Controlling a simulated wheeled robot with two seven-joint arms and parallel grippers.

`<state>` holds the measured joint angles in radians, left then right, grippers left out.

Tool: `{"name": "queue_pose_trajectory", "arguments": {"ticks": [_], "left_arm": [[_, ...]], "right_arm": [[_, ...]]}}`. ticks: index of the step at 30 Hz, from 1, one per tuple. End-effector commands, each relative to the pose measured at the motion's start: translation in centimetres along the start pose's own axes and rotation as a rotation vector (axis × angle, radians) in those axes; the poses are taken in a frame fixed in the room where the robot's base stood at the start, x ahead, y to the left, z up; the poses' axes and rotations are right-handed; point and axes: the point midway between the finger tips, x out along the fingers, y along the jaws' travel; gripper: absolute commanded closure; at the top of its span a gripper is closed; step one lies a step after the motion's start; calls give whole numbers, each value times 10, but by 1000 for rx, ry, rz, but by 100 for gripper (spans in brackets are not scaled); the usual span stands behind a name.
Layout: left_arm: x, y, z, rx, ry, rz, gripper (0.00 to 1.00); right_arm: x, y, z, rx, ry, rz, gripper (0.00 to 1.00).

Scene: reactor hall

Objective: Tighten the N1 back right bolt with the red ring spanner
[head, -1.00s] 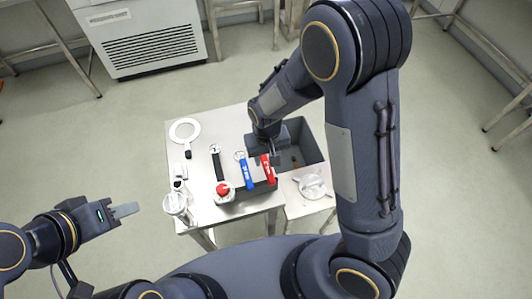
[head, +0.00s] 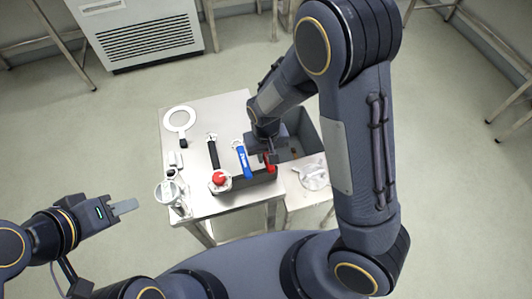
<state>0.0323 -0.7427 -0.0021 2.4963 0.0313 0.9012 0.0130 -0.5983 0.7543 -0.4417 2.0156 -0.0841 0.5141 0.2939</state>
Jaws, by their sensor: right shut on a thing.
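The red ring spanner (head: 270,168) stands in the rack (head: 252,184) on the metal table, the rightmost of the handles there. My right gripper (head: 269,157) is above it, shut on its upper part. The arm and the gripper hide most of the spanner. I cannot make out an N1 label or the back right bolt. A light flanged piece with a red knob (head: 219,177) is at the left end of the rack. My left gripper (head: 123,207) is off the table at the left, with nothing seen in it; its finger gap does not show.
A blue-handled spanner (head: 242,160) and a black-handled tool (head: 213,151) are left of the red one. A grey open bin (head: 309,140) lies right of my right gripper.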

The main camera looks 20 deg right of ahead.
Motion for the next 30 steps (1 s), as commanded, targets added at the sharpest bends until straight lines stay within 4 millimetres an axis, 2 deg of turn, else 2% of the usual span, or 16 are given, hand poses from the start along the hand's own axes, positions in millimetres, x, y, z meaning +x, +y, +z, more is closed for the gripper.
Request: {"name": "queue_pose_trajectory", "arguments": {"ticks": [11,14,25,30], "left_arm": [[-2,1,-1,0,0,0,64],[-8,4,-4,0,0,0,64],[-45,20,-23,0,0,0,64],[-48,22,-24,0,0,0,64]], "right_arm": [[-2,0,0,0,1,-1,100],[-11,0,0,0,2,-1,100],[-67,0,0,-1,2,-1,100],[-72,0,0,0,1,-1,100]]}}
